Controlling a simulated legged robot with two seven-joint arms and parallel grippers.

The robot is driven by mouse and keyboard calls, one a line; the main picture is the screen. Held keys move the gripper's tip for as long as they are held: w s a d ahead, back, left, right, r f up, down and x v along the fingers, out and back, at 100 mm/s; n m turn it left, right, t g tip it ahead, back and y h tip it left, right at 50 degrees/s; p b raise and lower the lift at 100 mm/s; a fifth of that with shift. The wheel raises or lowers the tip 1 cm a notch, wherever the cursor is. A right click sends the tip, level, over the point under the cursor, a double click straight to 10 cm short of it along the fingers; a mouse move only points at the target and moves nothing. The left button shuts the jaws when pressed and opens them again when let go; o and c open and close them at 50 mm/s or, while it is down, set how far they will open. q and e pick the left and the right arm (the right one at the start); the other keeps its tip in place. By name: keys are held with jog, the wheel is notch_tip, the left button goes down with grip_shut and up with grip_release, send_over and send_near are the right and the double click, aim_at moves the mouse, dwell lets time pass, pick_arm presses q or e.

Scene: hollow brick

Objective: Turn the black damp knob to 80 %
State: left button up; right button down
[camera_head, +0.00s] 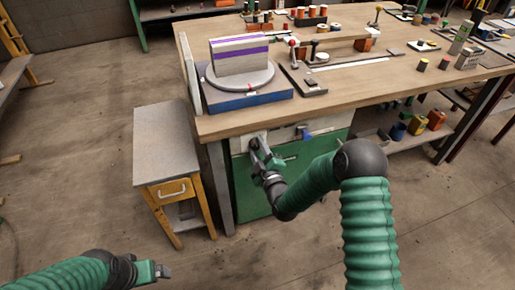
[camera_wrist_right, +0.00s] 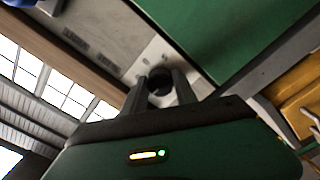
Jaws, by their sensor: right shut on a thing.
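The black damp knob (camera_wrist_right: 160,87) sits on a pale panel on the front of the workbench, seen in the right wrist view. My right gripper (camera_wrist_right: 162,90) has its two fingers on either side of the knob and is shut on it. In the head view my right gripper (camera_head: 257,143) reaches the pale panel (camera_head: 240,142) under the bench top, and the knob is hidden there. The knob's markings are too small to read. My left gripper (camera_head: 162,271) is low at the bottom left, away from the bench; its jaw opening is not clear.
A hollow brick (camera_head: 239,62) with purple stripes stands on a round grey turntable (camera_head: 240,80) above. A blue handle (camera_head: 305,134) sits right of the panel, and green doors (camera_head: 290,160) are below. A small side table (camera_head: 160,135) stands at left. Floor around my left gripper is clear.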

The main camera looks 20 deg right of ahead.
jog(key=shift+a+f, duration=0.1)
jog(key=shift+f, duration=0.05)
jog(key=m, duration=0.9)
jog(key=shift+m+p, duration=0.3)
jog(key=shift+p, duration=0.1)
jog(key=m, duration=0.5)
jog(key=shift+s+f+p, duration=0.1)
jog(key=shift+p, duration=0.2)
jog(key=shift+m, duration=2.4)
jog(key=shift+p, duration=0.3)
jog(key=c, duration=1.2)
grip_release()
jog(key=shift+c, duration=0.2)
jog(key=shift+o, duration=1.4)
